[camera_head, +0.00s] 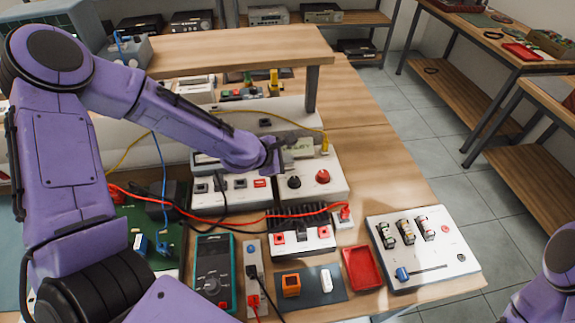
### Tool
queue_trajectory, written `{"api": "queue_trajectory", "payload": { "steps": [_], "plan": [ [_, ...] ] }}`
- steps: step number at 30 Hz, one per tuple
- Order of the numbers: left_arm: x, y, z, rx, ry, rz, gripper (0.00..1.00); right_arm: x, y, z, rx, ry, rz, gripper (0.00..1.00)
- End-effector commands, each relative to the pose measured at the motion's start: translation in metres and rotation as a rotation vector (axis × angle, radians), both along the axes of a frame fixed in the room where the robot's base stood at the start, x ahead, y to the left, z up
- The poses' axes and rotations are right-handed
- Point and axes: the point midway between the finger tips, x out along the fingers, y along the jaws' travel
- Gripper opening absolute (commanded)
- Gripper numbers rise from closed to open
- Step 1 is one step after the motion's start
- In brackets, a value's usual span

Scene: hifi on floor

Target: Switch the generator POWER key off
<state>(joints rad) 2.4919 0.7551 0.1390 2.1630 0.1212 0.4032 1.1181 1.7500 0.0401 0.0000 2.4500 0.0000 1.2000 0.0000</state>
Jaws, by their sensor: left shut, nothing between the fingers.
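My left arm reaches in from the left. Its gripper (273,156) is shut and empty, at the left edge of a white instrument box (335,188) with a greenish display (298,148), a black knob (294,182) and a red knob (323,176). Left of it a second white box (235,199) has dark keys and a red key (260,183), just below the gripper. I cannot read the labels, so I cannot tell which box is the generator or which key is POWER. The gripper and forearm hide part of both boxes. My right gripper is out of view.
A wooden shelf (230,45) stands above the back of the bench. Red and yellow cables cross the boxes. In front are a teal multimeter (213,268), a red tray (362,267) and a white panel (425,250). Bare bench (385,170) lies to the right.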

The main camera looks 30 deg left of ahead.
Motion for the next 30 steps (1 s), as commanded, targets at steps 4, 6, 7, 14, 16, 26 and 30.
{"api": "queue_trajectory", "payload": {
  "steps": [4, 6, 7, 14, 16, 26, 30],
  "plan": [
    [0.000, 0.000, -0.008, -0.002, 0.001, 0.001, 0.00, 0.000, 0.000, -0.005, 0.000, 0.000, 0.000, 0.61],
    [0.000, 0.000, -0.009, 0.000, 0.000, 0.000, 0.00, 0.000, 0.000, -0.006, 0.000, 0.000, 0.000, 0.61],
    [0.000, 0.000, -0.009, 0.000, 0.000, 0.000, 0.00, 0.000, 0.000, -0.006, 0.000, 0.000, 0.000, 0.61],
    [0.000, 0.000, -0.008, 0.000, 0.000, 0.000, 0.00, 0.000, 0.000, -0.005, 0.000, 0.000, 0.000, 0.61],
    [0.000, 0.000, -0.006, 0.000, 0.000, 0.000, 0.00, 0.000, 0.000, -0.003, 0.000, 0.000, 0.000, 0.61],
    [0.001, 0.000, 0.001, -0.001, 0.000, 0.001, 0.00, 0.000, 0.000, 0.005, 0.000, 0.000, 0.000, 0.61],
    [0.001, 0.000, 0.002, -0.001, 0.000, 0.001, 0.00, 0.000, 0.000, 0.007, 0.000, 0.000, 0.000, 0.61]
  ]
}}
